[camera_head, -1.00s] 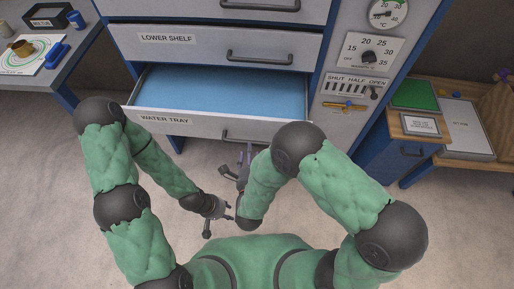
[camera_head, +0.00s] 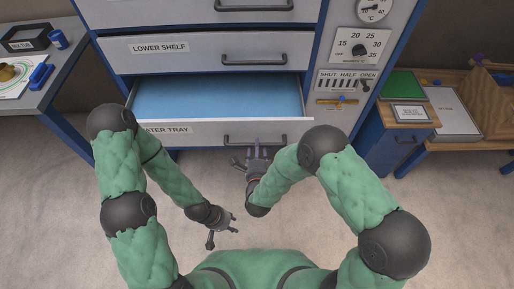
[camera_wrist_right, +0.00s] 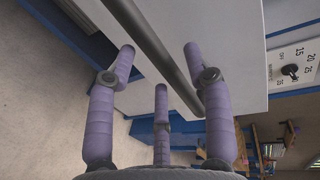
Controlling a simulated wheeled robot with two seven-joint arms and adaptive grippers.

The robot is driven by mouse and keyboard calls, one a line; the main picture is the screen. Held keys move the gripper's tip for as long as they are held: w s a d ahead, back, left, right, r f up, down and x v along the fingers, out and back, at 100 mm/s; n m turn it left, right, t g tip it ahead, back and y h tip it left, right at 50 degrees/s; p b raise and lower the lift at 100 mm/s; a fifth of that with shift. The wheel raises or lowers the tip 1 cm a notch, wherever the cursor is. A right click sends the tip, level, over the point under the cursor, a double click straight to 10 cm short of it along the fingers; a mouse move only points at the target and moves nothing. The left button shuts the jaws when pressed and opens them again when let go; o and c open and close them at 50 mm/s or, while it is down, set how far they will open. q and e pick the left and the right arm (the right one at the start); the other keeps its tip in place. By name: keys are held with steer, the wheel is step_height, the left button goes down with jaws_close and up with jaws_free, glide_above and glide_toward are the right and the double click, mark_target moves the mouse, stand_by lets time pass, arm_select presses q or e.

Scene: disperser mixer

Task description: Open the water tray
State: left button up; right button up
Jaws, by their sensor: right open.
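The water tray (camera_head: 205,133) is a white-fronted drawer standing pulled out, its blue inside (camera_head: 215,96) showing from above. Its dark bar handle (camera_head: 276,139) is on the right half of the front. My right gripper (camera_head: 257,155) is at the handle, just in front of the drawer. In the right wrist view, its purple fingers (camera_wrist_right: 163,75) are spread, with the handle (camera_wrist_right: 150,45) running diagonally between the two outer ones; contact is unclear. My left gripper (camera_head: 222,230) is open and empty, low above the floor.
The closed lower shelf drawer (camera_head: 215,50) is above the tray. A control panel with a dial (camera_head: 359,49) and a lever slot is to the right. A blue cabinet (camera_head: 398,145) stands at the right and a desk (camera_head: 60,85) at the left. The floor in front is clear.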

steer(key=shift+x, duration=1)
jaws_close()
steer(key=f+v, duration=0.1)
steer(key=v, duration=0.5)
steer(key=shift+s+p, duration=0.3)
steer(key=shift+s, duration=0.05)
steer(key=shift+f, duration=0.1)
jaws_free()
